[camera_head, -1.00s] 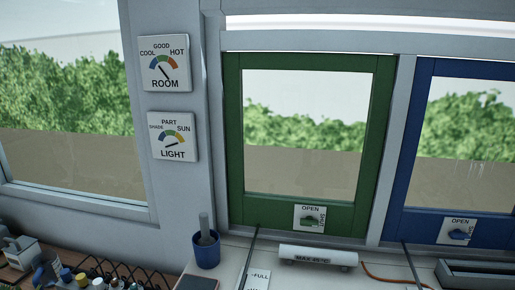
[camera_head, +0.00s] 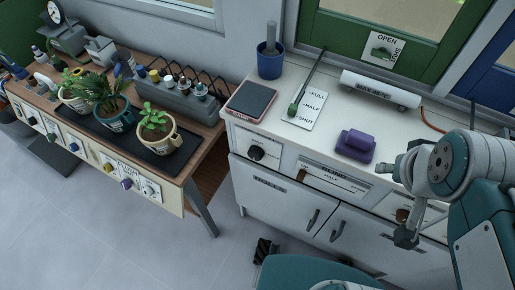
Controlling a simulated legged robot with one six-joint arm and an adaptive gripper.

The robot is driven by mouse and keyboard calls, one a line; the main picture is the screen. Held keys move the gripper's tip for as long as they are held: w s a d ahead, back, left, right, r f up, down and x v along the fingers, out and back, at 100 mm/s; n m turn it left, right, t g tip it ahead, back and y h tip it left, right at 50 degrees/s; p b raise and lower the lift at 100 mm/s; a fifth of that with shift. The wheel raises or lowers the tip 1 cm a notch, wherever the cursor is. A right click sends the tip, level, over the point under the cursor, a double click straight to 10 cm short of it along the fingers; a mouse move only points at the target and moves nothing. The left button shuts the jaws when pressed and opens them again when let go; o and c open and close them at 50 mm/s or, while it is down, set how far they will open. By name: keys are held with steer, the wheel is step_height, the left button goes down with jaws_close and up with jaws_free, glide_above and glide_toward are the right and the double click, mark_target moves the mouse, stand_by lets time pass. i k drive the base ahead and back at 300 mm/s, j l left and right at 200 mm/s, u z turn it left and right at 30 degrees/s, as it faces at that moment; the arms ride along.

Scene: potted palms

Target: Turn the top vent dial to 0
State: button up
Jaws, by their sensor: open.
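No label reading top vent is legible, so I cannot tell which control is that dial. A round black dial (camera_head: 257,153) is on the white cabinet's front, near its left end; its marks are too small to read. Several small knobs, including a yellow knob (camera_head: 107,167) and a purple knob (camera_head: 127,183), line the wooden table's front panel. My gripper (camera_head: 394,204) is at the right, in front of the cabinet, with its grey fingers spread apart and nothing between them. It is well to the right of the black dial and apart from it.
The white counter (camera_head: 335,110) carries a blue pot (camera_head: 270,62), a dark tablet-like slab (camera_head: 251,101), a green-knobbed lever (camera_head: 293,108), a purple block (camera_head: 355,145) and a white cylinder (camera_head: 381,88). Potted plants (camera_head: 112,107) stand on the wooden table. Grey floor (camera_head: 130,245) is open at lower left.

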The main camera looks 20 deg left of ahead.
mark_target(255, 152)
steer(key=k+u, duration=0.1)
steer(key=u, duration=1.05)
steer(key=j, duration=0.1)
